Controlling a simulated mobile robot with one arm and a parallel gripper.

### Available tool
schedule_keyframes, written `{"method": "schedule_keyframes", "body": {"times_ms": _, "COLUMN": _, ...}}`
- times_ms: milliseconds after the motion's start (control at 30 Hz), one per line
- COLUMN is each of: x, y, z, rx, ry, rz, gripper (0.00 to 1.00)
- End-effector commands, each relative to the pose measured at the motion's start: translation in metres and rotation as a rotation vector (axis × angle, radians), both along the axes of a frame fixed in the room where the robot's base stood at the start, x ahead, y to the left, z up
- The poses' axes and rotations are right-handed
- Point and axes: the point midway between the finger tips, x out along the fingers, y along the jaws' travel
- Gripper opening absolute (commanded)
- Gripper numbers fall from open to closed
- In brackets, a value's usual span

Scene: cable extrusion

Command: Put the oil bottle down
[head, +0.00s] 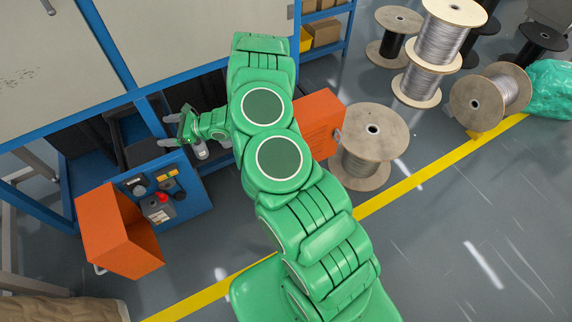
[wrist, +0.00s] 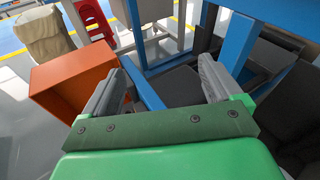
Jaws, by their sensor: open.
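My gripper (head: 169,130) is open at the front of the blue-framed machine. In the wrist view my gripper (wrist: 160,88) has its two grey fingers spread wide, with nothing held between them. No bottle shows clearly in the wrist view.
An orange open box (head: 105,232) stands beside the blue panel; it also shows in the wrist view (wrist: 62,85). Another orange box (head: 318,118) and a wooden spool (head: 372,140) are right of my arm. Several more spools stand at upper right. Grey floor is open at lower right.

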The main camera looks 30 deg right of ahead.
Motion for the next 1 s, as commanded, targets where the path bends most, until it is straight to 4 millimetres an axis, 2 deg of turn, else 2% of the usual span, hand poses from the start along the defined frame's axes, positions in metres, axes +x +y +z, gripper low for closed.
{"method": "schedule_keyframes", "body": {"times_ms": 33, "x": -0.004, "y": 0.01, "z": 0.02, "rx": 0.003, "ry": -0.025, "rz": 0.037, "gripper": 0.92}}
{"method": "schedule_keyframes", "body": {"times_ms": 100, "x": -0.011, "y": 0.023, "z": 0.044, "rx": 0.004, "ry": -0.056, "rz": 0.09, "gripper": 0.92}}
{"method": "schedule_keyframes", "body": {"times_ms": 267, "x": -0.031, "y": 0.046, "z": 0.096, "rx": -0.001, "ry": -0.13, "rz": 0.206, "gripper": 0.92}}
{"method": "schedule_keyframes", "body": {"times_ms": 500, "x": -0.075, "y": 0.073, "z": 0.164, "rx": -0.024, "ry": -0.235, "rz": 0.383, "gripper": 0.92}}
{"method": "schedule_keyframes", "body": {"times_ms": 800, "x": -0.138, "y": 0.09, "z": 0.233, "rx": -0.087, "ry": -0.367, "rz": 0.596, "gripper": 0.92}}
{"method": "schedule_keyframes", "body": {"times_ms": 1000, "x": -0.184, "y": 0.092, "z": 0.267, "rx": -0.145, "ry": -0.444, "rz": 0.736, "gripper": 0.92}}
